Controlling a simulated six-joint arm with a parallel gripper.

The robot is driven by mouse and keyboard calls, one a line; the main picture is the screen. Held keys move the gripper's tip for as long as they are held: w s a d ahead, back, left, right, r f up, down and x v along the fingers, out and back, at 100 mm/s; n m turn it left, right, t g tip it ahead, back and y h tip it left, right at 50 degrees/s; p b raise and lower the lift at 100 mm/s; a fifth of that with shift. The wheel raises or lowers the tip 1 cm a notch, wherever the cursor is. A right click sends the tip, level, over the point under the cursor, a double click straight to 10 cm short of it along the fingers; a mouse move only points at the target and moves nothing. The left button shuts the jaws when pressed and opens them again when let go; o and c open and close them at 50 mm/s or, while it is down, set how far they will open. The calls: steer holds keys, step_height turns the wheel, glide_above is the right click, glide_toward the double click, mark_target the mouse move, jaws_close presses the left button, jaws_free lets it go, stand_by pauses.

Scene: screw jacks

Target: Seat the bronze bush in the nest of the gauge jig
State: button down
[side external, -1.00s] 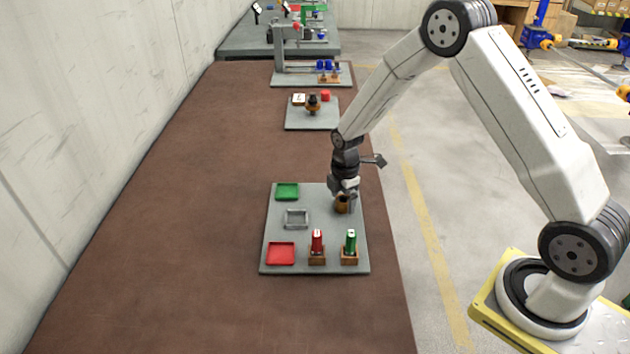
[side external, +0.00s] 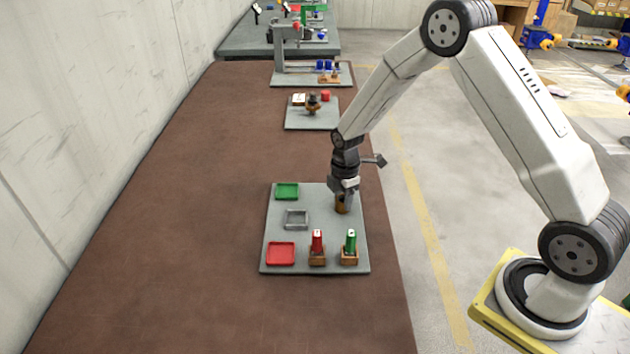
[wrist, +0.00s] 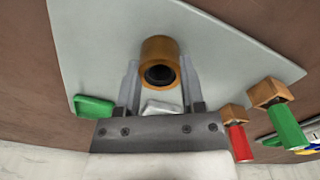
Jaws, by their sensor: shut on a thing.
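The bronze bush (side external: 342,204) is a short brown-orange cylinder at the right side of the grey plate. In the wrist view the bush (wrist: 160,54) shows its dark round bore between the fingers. My gripper (side external: 343,195) is above the bush and shut on it; its two fingers also show in the wrist view (wrist: 159,84). I cannot tell whether the bush touches the plate. A small grey square frame (side external: 296,219), which looks like the nest, sits on the plate left of the bush and is empty.
The grey plate (side external: 322,262) also carries a green tray (side external: 287,191), a red tray (side external: 281,253), and red (side external: 317,240) and green (side external: 350,241) upright pieces in brown blocks. Another loaded plate (side external: 310,122) stands farther back. The brown table is clear to the left.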

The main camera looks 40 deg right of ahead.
steer(key=shift+r, duration=0.15)
steer(key=shift+r, duration=0.9)
steer(key=s+a+r, duration=0.1)
steer(key=s+r, duration=1)
steer(key=s, duration=0.3)
steer(key=shift+a, duration=0.35)
steer(key=shift+w, duration=0.1)
